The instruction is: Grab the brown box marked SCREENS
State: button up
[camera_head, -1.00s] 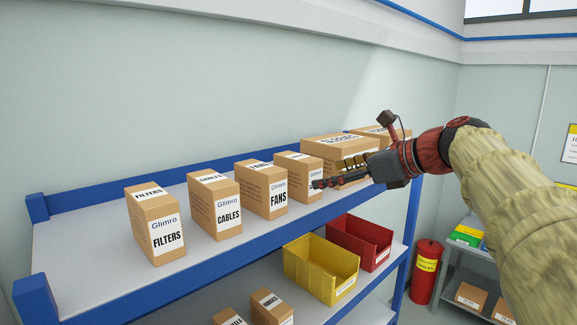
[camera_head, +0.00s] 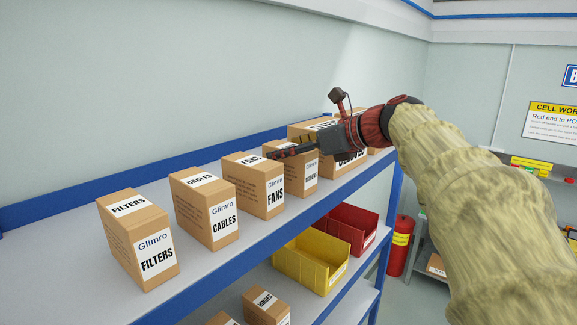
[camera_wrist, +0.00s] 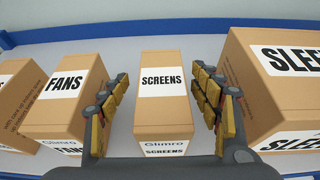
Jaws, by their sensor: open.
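The brown box marked SCREENS (camera_wrist: 163,112) stands upright on the shelf in the wrist view, with a white label on its top and front. My gripper (camera_wrist: 166,92) is open, with one finger on each side of this box, and gaps show between the fingers and its sides. In the head view my gripper (camera_head: 275,153) is over the box (camera_head: 304,170), which stands right of the FANS box and is partly hidden by the gripper. I cannot tell how far the fingertips reach down beside it.
The FANS box (camera_wrist: 70,97) is close to the left finger and a large SLEEVES box (camera_wrist: 270,90) is close to the right finger. CABLES (camera_head: 206,208) and FILTERS (camera_head: 138,240) boxes stand further left. Yellow (camera_head: 312,262) and red (camera_head: 352,228) bins sit on the shelf below.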

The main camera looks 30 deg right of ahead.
jog(key=shift+p+x, duration=0.6)
jog(key=shift+x, duration=1.75)
jog(key=shift+d, duration=0.1)
jog(key=shift+c, duration=0.5)
jog(key=shift+r, duration=0.1)
jog(key=c, duration=1.4)
jog(key=shift+r, duration=0.1)
